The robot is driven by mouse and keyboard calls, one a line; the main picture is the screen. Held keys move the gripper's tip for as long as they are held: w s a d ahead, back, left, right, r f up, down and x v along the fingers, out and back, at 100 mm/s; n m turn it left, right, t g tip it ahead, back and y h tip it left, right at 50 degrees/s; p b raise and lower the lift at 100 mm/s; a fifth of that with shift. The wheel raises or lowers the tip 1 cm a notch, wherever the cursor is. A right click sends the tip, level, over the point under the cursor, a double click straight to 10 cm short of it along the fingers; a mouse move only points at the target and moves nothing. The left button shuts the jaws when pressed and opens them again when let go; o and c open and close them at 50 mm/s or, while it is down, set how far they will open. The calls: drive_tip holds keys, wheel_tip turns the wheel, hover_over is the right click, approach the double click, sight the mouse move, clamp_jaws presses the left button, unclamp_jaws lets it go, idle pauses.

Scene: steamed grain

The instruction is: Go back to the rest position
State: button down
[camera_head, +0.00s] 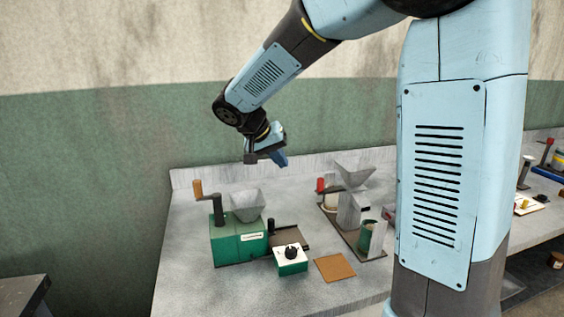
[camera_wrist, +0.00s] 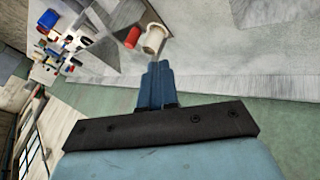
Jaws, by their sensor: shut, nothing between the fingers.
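My gripper (camera_head: 280,158) is up in the air above the back of the counter in the head view, near the green-painted wall. It holds nothing and touches nothing that I can see. In the wrist view its blue fingers (camera_wrist: 156,70) are together, with the counter's back edge beyond them. My arm comes down to it from the upper right.
Below stand a green machine (camera_head: 238,243) with a hopper and crank, a green-and-white box with a black knob (camera_head: 291,262), and a brown square mat (camera_head: 334,268). A second hopper device (camera_head: 354,172) stands to the right. The counter's front left (camera_head: 190,290) is clear.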

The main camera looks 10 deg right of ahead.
drive_tip(key=shift+s+d, duration=0.1)
drive_tip(key=s+d+r+n+t+y, duration=0.1)
drive_tip(key=s+d+y, duration=0.2)
drive_tip(key=s, duration=1)
drive_tip(key=s+d+r+n+t+y, duration=0.1)
drive_tip(key=s+d, duration=0.4)
drive_tip(key=s, duration=0.8)
drive_tip(key=r+n+y, duration=0.1)
drive_tip(key=y, duration=0.1)
drive_tip(key=shift+d+y, duration=0.15)
drive_tip(key=shift+y, duration=0.15)
